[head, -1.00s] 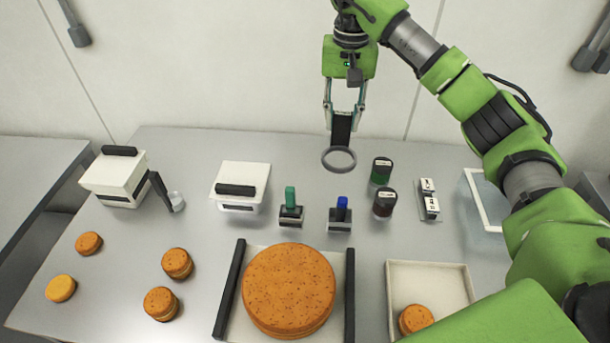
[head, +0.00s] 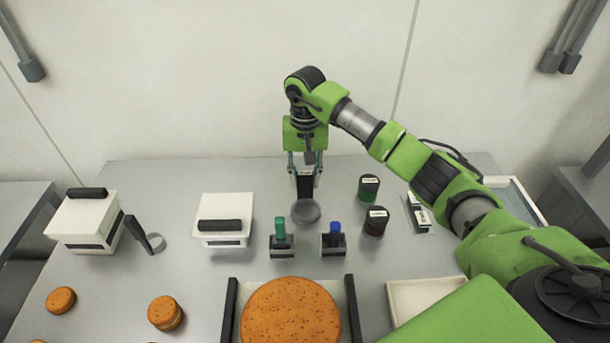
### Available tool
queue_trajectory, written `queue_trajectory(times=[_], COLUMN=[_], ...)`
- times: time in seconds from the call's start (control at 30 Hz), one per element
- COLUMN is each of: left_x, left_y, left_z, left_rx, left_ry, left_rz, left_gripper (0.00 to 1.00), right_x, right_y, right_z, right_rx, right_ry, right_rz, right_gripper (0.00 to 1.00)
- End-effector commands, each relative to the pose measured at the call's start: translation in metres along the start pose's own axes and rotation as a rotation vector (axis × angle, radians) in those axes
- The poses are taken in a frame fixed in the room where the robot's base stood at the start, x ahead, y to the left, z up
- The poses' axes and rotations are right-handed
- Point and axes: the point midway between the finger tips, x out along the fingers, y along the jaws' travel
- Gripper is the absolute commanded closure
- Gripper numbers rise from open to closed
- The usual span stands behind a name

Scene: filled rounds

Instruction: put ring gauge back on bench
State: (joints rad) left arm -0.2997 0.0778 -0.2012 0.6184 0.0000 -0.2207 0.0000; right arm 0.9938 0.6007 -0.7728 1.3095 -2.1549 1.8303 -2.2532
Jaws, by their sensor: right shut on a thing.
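The ring gauge (head: 306,211) is a grey ring with a black handle. My right gripper (head: 305,178) is shut on the handle from above, at the back middle of the bench (head: 370,262). The ring hangs at the lower end, low over the bench, behind the green and blue handled stamps; I cannot tell whether it touches the surface. My left gripper is not in view.
Close by stand a green-handled stamp (head: 281,240), a blue-handled stamp (head: 334,240), a green-banded jar (head: 368,188), a dark red jar (head: 376,222) and a white box (head: 224,212). Another white box (head: 82,218) and a small ring with a black handle (head: 154,242) are left.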

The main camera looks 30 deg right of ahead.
Motion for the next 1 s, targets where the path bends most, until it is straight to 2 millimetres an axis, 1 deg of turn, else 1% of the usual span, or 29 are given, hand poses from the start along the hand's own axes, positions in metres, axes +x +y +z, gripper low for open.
queue_trajectory(times=[0.03,0.13,0.27,0.43,0.47,0.5,0.53,0.8,0.93,1.0], left_x=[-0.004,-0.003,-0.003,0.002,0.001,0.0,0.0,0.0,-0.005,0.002], left_y=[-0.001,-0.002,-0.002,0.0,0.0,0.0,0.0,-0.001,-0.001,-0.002], left_z=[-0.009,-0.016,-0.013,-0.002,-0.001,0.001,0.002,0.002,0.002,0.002], left_rx=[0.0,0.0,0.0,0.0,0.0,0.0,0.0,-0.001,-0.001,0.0], left_ry=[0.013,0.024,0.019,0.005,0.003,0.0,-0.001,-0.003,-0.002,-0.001], left_rz=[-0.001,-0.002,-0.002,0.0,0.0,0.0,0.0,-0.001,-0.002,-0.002], left_gripper=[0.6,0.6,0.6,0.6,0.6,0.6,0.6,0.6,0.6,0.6], right_x=[0.003,0.006,0.006,0.011,0.01,0.009,0.009,0.009,0.004,0.0], right_y=[0.0,0.0,0.0,0.0,0.0,0.0,0.0,0.0,0.0,0.0], right_z=[0.0,-0.001,-0.001,-0.001,-0.001,-0.001,-0.001,0.0,0.0,-0.002], right_rx=[0.001,0.001,0.0,0.0,0.0,0.0,0.0,0.0,0.0,0.0], right_ry=[0.0,0.003,0.003,0.003,0.002,0.002,0.002,0.002,0.002,0.005], right_rz=[0.0,-0.001,-0.001,0.0,0.0,0.0,0.0,-0.001,-0.001,-0.002], right_gripper=[1.0,1.0,1.0,1.0,0.65,0.55,0.53,0.53,0.53,0.53])
